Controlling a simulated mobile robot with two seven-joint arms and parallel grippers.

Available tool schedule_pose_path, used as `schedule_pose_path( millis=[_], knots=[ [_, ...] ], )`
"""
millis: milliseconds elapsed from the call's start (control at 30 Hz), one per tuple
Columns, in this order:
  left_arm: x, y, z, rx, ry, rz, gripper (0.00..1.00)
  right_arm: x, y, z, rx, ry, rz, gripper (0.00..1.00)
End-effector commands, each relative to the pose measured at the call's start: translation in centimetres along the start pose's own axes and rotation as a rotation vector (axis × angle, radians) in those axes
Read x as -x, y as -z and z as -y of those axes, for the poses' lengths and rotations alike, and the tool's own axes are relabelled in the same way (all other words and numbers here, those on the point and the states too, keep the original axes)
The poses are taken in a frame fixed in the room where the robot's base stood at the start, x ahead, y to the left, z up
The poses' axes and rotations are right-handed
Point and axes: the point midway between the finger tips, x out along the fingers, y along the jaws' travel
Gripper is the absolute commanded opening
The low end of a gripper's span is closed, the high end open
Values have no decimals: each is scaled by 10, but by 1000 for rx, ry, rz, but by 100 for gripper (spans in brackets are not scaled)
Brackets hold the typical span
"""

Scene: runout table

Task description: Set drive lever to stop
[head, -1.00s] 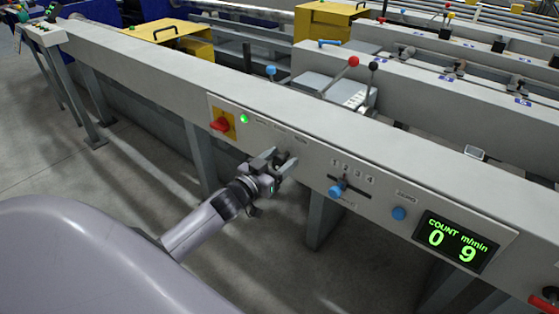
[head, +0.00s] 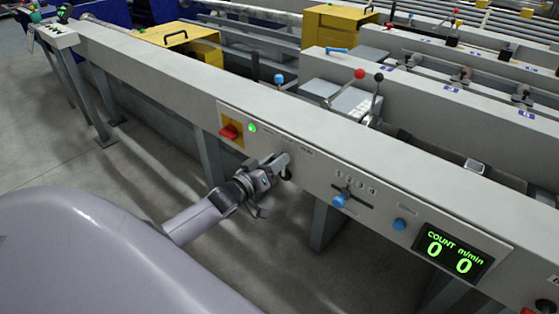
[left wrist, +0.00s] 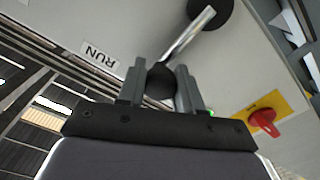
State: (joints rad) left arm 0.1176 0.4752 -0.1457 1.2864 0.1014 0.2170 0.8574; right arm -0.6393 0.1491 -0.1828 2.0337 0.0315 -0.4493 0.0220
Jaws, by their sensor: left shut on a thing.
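The drive lever shows in the left wrist view as a bright metal shaft (left wrist: 190,38) running from a round black pivot to a black knob (left wrist: 161,80). My left gripper (left wrist: 161,88) is shut on the knob, one finger on each side. In the head view my left gripper (head: 275,165) is at the front panel (head: 310,178) and hides most of the lever. A RUN label (left wrist: 100,57) lies left of the knob in the wrist view; no STOP label is readable. The display (head: 453,252) reads 0 for count and 0 for m/min. My right gripper is not in view.
A red rotary switch (head: 229,132) on a yellow plate and a lit green lamp (head: 252,128) are left of the gripper. A blue-knobbed slider (head: 340,200) and a blue button (head: 399,224) are right of it. Open floor lies in front.

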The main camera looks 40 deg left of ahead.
Motion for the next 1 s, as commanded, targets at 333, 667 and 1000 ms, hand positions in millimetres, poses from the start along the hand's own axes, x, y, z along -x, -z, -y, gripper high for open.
schedule_pose_path(
  millis=[333,667,1000],
  knots=[
    [0,0,1,7,1,0,45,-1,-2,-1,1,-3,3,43],
    [0,0,1,5,0,0,61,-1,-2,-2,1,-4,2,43],
    [30,0,1,5,1,3,61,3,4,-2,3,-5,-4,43]
  ],
)
